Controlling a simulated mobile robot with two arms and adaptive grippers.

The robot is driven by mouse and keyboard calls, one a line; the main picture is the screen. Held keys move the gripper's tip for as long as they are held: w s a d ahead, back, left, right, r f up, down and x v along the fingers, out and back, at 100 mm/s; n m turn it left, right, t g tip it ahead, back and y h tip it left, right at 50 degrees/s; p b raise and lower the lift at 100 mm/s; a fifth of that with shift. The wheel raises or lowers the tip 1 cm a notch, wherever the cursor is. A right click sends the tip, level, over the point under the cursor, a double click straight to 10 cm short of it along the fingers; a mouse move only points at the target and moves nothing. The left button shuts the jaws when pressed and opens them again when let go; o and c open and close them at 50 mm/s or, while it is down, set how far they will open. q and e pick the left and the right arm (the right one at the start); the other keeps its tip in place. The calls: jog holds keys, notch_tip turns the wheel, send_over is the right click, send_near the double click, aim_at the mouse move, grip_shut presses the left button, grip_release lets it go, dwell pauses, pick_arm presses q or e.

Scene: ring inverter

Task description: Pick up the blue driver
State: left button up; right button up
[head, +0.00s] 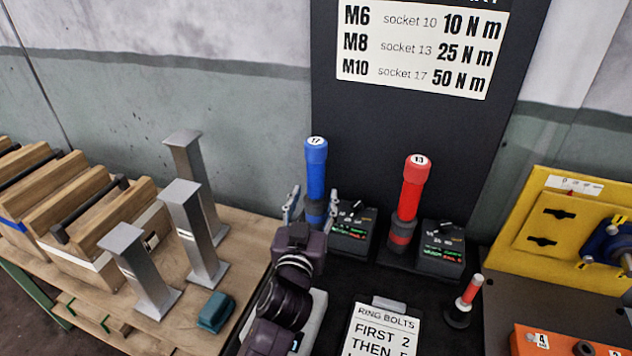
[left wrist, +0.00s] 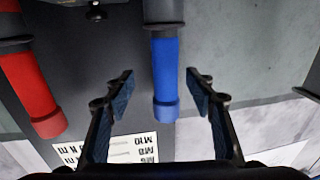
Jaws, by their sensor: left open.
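The blue driver (head: 316,165) stands upright with a cap marked 17, beside a black control box (head: 352,228). My left gripper (head: 314,199) is open, with one finger on each side of the blue driver's lower part in the head view. In the left wrist view, the blue driver (left wrist: 165,70) shows upside down between the two spread fingers (left wrist: 160,82), with visible gaps on both sides. The driver's base is partly hidden behind my gripper in the head view. My right gripper is not in view.
A red driver (head: 414,190) marked 13 stands to the right, with another control box (head: 442,248). Grey metal posts (head: 190,230) and a teal block (head: 216,312) stand left.

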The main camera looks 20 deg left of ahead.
aim_at(314, 180)
pick_arm(q)
jog(key=shift+w+r, duration=0.2)
jog(key=shift+w, duration=0.3)
jog(key=w, duration=0.2)
jog(key=w+a+p, duration=0.1)
jog(key=w, duration=0.1)
jog(key=w+p, duration=0.1)
jog(key=shift+w+a+r, duration=0.2)
jog(key=shift+w+a, duration=0.15)
jog(key=shift+w, duration=0.35)
jog(key=shift+f, duration=0.1)
jog(key=c, duration=1.2)
jog(key=shift+r, duration=0.2)
grip_shut()
